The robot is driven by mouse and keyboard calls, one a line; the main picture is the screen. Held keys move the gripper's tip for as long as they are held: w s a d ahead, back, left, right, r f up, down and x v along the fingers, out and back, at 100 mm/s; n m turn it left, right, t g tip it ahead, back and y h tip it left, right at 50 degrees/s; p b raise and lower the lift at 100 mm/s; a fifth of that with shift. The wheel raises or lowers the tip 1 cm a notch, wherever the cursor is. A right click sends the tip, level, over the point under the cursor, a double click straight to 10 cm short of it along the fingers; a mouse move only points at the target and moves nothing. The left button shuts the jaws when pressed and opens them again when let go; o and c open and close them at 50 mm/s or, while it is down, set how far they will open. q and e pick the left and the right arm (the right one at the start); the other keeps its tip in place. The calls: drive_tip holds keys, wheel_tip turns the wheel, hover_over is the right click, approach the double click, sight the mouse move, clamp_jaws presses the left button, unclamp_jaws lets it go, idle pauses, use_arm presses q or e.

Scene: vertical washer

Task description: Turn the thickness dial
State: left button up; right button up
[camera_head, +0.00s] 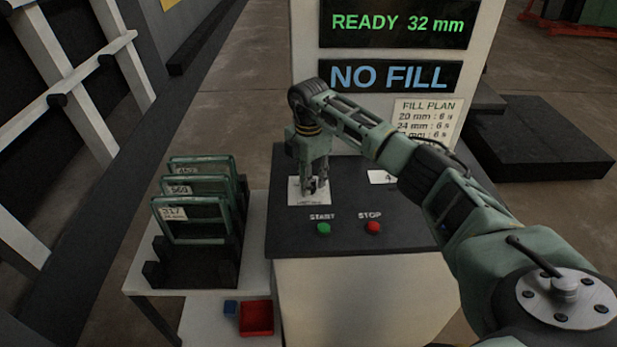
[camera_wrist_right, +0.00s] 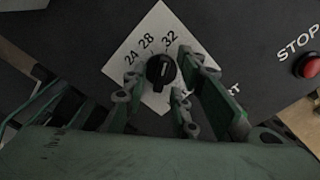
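The thickness dial (camera_wrist_right: 161,71) is a round black knob on a white plate marked 24, 28 and 32. Where its pointer aims is hard to make out. In the head view the plate (camera_head: 296,194) shows on the dark console top, with the dial mostly hidden by my right gripper (camera_head: 314,187). The right gripper points down at the plate. In the right wrist view its fingers (camera_wrist_right: 159,74) stand apart on either side of the dial, with a small gap visible. The display (camera_head: 397,24) reads READY 32 mm. My left gripper is not in view.
A green START button (camera_head: 323,228) and a red STOP button (camera_head: 373,227) sit at the console's front. A second display (camera_head: 396,77) reads NO FILL. A rack of labelled frames (camera_head: 195,220) stands left of the console. A red bin (camera_head: 256,318) lies below.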

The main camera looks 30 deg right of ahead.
clamp_jaws()
drive_tip(key=shift+r+n, duration=0.1)
drive_tip(key=shift+n, duration=0.2)
drive_tip(key=n+b, duration=0.1)
drive_tip(key=n, duration=0.3)
drive_tip(key=shift+w+n, duration=0.1)
drive_tip(key=shift+n, duration=0.2)
drive_tip(key=n+b, duration=0.2)
drive_tip(key=n, duration=0.4)
drive_tip(key=shift+n, duration=0.3)
drive_tip(key=n+b, duration=0.1)
drive_tip(key=n, duration=0.5)
drive_tip(key=shift+a, duration=0.1)
drive_tip(key=n, duration=0.4)
drive_tip(key=shift+n+b, duration=0.4)
drive_tip(key=shift+n, duration=0.7)
